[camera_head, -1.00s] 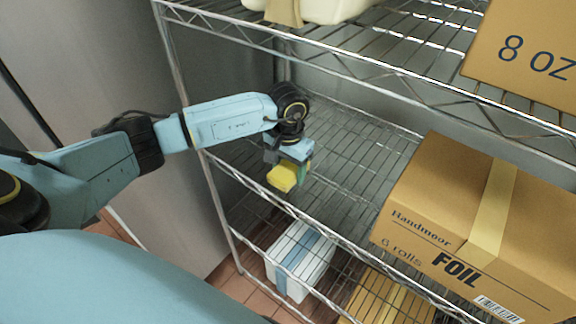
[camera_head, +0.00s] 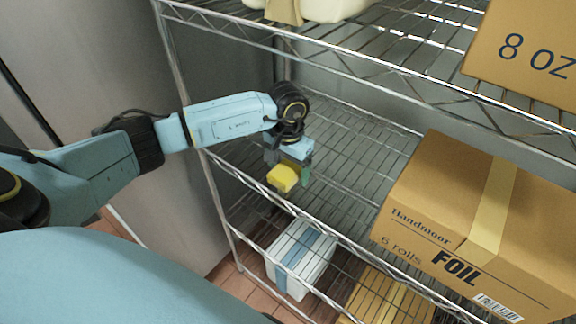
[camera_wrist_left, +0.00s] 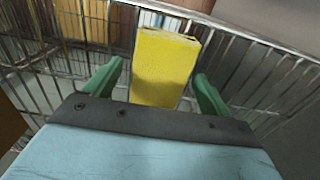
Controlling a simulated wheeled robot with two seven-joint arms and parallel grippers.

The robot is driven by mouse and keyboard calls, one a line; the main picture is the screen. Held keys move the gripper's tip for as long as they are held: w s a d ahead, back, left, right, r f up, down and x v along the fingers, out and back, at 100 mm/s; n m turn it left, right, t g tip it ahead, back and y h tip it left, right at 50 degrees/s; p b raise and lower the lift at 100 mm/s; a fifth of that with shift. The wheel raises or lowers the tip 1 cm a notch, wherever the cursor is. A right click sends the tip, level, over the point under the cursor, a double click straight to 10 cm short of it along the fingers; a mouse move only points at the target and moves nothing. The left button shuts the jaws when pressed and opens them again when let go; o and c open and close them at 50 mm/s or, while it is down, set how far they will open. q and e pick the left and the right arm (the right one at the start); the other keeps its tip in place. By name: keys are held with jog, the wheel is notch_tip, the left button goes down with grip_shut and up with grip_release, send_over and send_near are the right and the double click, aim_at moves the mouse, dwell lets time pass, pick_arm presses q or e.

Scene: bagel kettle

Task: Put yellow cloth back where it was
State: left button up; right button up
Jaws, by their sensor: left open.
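The yellow cloth (camera_head: 283,178) is a small folded block at the left end of the middle wire shelf, by its front edge. In the left wrist view the yellow cloth (camera_wrist_left: 163,68) stands between the two green fingers, with a gap on each side. My left gripper (camera_head: 292,179) is over the shelf, its fingers spread around the cloth and pointing down. It also shows in the wrist view (camera_wrist_left: 155,85), open. Whether the cloth rests fully on the wires is hard to tell. My right gripper is not in view.
A large foil carton (camera_head: 440,215) stands on the same shelf to the right. The upper shelf holds an 8 oz carton (camera_head: 530,45) and a pale container (camera_head: 330,8). A white and blue box (camera_head: 300,258) is below. The shelf between cloth and foil carton is clear.

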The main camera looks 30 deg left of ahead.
aim_at(288, 169)
pick_arm(q)
notch_tip(288, 169, up, 12)
jog(key=b, duration=0.2)
dwell(0.4)
